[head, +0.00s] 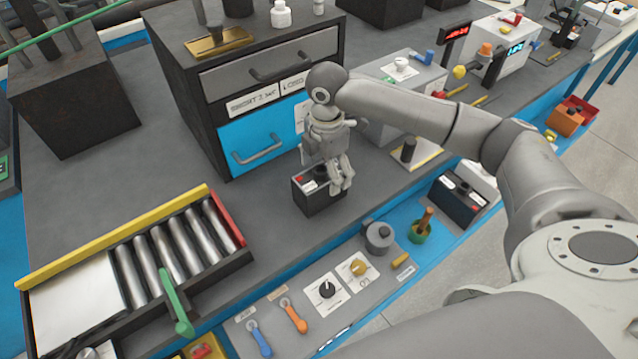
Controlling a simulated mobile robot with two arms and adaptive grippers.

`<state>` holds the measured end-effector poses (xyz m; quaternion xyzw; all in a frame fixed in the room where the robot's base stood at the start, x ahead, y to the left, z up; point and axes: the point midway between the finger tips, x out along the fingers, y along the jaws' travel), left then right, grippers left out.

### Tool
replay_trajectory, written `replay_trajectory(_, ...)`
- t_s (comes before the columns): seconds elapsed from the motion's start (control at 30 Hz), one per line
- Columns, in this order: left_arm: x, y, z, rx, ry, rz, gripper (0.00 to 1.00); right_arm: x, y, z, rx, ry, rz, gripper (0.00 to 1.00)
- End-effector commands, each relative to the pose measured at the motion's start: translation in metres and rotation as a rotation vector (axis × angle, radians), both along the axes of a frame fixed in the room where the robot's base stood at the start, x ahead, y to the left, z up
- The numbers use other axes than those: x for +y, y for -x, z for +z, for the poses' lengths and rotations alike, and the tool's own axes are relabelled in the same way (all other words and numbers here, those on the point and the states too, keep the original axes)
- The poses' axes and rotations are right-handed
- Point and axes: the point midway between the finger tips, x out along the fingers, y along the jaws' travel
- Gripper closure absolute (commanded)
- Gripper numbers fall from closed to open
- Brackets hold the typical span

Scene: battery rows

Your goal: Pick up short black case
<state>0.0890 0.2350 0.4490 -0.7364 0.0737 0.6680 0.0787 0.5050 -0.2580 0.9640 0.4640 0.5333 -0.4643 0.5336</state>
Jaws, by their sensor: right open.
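A small black case (312,200) stands on the grey bench top in front of the blue drawer. Its top carries a red mark and light labels. My right gripper (341,184) reaches down over this case from above, with its fingers at the case's right end. The gripper is open, and its fingers hide part of the case. I cannot tell whether they touch it. Another black case (456,203) with a red mark stands further right near the bench's front edge. My left gripper is not in view.
A dark cabinet with a grey drawer and a blue drawer (236,137) stands close behind the near case. A roller tray (140,225) with a yellow rail lies at left. A grey knob (379,234) and a control panel (318,296) are in front. Bench space left of the case is clear.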

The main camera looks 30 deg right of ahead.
Motion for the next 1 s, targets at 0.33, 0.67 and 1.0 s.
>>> replay_trajectory(0.33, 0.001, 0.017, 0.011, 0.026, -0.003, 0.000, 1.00, 0.006, -0.005, -0.033, 0.003, -0.001, 0.001, 0.16)
replay_trajectory(0.67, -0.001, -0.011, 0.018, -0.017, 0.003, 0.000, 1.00, 0.007, -0.007, -0.064, -0.002, 0.001, 0.001, 0.16)
replay_trajectory(1.0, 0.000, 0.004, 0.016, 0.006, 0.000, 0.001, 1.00, 0.008, -0.007, -0.064, -0.002, 0.000, 0.001, 0.41)
